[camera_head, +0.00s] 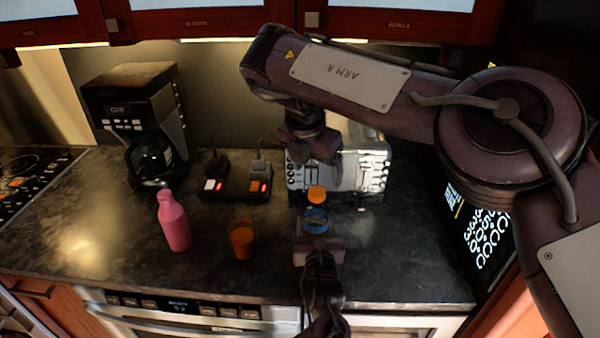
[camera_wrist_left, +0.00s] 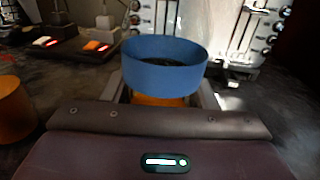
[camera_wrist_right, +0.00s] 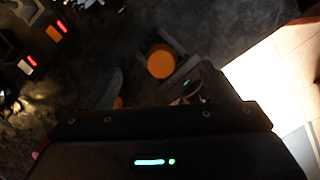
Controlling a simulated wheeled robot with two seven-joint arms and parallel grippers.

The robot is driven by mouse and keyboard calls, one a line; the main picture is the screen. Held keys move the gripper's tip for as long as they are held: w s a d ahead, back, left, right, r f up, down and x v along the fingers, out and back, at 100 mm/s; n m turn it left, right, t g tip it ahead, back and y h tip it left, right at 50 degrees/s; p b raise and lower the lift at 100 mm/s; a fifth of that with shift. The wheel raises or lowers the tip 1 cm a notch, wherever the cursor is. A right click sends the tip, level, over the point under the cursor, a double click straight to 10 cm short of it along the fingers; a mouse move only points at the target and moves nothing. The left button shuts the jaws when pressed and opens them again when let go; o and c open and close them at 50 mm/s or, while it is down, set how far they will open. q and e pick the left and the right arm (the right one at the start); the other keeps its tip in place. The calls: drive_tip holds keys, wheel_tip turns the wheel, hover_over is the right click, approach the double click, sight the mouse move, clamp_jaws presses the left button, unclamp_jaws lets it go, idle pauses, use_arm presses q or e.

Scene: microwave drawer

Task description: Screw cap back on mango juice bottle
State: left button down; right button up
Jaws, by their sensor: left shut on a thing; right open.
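My left gripper (camera_head: 318,237) is shut on a blue-and-orange item at the front of the counter. A blue ring-shaped part (camera_head: 316,219) with a dark hollow shows between its fingers, also in the left wrist view (camera_wrist_left: 164,65), with orange below it. An orange round piece (camera_head: 316,193) shows just beyond the blue part. I cannot tell which part is cap and which is bottle. My right gripper (camera_head: 313,157) is open and empty, behind and above the item. In the right wrist view an orange disc (camera_wrist_right: 160,62) lies near the left gripper's fingers.
A pink bottle (camera_head: 173,222) and an orange cup-like object (camera_head: 241,240) stand left of the left gripper. A coffee maker (camera_head: 138,120), a power strip with lit switches (camera_head: 237,181) and a silver appliance (camera_head: 365,170) stand behind. The counter to the right is clear (camera_head: 415,260).

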drive_tip(key=s+a+r, duration=0.4)
drive_tip(key=s+a, duration=0.3)
drive_tip(key=s, duration=0.4)
drive_tip(key=shift+s+r, duration=0.15)
drive_tip(key=shift+a, duration=0.1)
use_arm(q)
drive_tip(key=shift+c, duration=2.4)
unclamp_jaws()
drive_tip(key=shift+s+d, duration=0.15)
drive_tip(key=shift+s, duration=1.15)
drive_tip(key=shift+s+d, duration=0.2)
drive_tip(key=shift+s, duration=1.1)
drive_tip(key=shift+s+d, duration=0.15)
drive_tip(key=shift+s, duration=1.15)
use_arm(e)
drive_tip(key=shift+f, duration=0.2)
